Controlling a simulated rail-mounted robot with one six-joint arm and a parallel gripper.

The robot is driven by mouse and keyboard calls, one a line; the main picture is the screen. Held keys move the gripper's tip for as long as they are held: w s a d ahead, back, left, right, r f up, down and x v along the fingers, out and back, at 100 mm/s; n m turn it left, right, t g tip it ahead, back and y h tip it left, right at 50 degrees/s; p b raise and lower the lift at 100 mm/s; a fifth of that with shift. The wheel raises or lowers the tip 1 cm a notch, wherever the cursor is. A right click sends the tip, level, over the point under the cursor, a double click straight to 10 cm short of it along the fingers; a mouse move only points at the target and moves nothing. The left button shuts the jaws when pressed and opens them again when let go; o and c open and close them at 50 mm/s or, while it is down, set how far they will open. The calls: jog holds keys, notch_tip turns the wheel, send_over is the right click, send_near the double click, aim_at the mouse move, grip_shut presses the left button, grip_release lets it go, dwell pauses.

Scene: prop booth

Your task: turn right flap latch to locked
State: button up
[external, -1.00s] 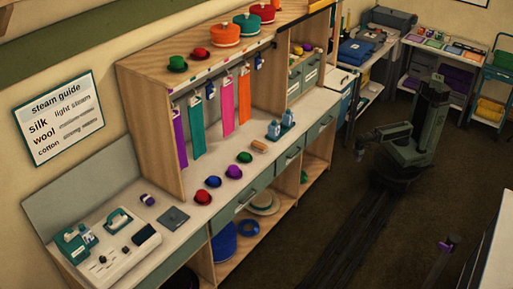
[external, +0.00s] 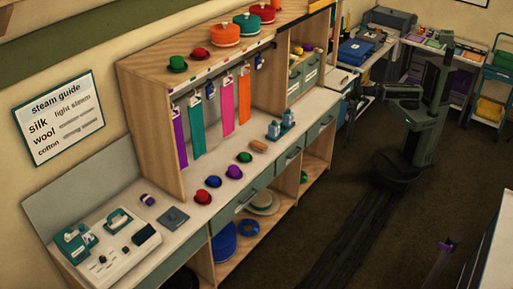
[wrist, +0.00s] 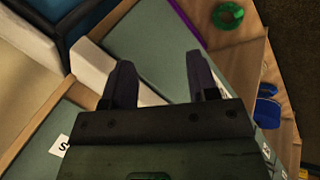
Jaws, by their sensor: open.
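My gripper (wrist: 160,68) is open and empty in the wrist view, its two dark fingers apart over a grey-green panel (wrist: 150,40). A white bar (wrist: 92,62) runs beside and partly behind the left finger. I cannot make out the right flap latch in either view, nor whether it is locked. In the external view my gripper (external: 357,93) is small and dark, held out left from the raised arm, near the far end of the long counter. Its fingers are too small to read there.
The long wooden counter (external: 240,203) holds hats and a steam unit. A blue case (external: 355,52) sits on a bench beyond it. The aisle floor (external: 345,205) is open.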

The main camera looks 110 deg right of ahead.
aim_at(321, 51)
jog(key=w+d+r+n+t+h+p, duration=0.1)
jog(key=d+r+n+h+p, duration=0.35)
jog(key=r, duration=0.65)
jog(key=w+d+r+n+t+h+p, duration=0.15)
jog(key=d+r+n+p, duration=0.45)
jog(key=r, duration=0.6)
jog(key=w+d+r+n+t+h+p, duration=0.1)
jog(key=d+r+n+t+h+p, duration=0.2)
jog(key=d+r+p, duration=0.6)
jog(key=w+d+r+n+t+b, duration=0.2)
jog(key=w+d+n+t+b, duration=0.1)
jog(key=w+n, duration=0.7)
jog(key=shift+d+n+t+b, duration=0.2)
jog(key=shift+n+t+b, duration=0.25)
jog(key=shift+n+b, duration=0.5)
jog(key=shift+r, duration=0.1)
jog(key=shift+c, duration=0.2)
jog(key=c, duration=0.9)
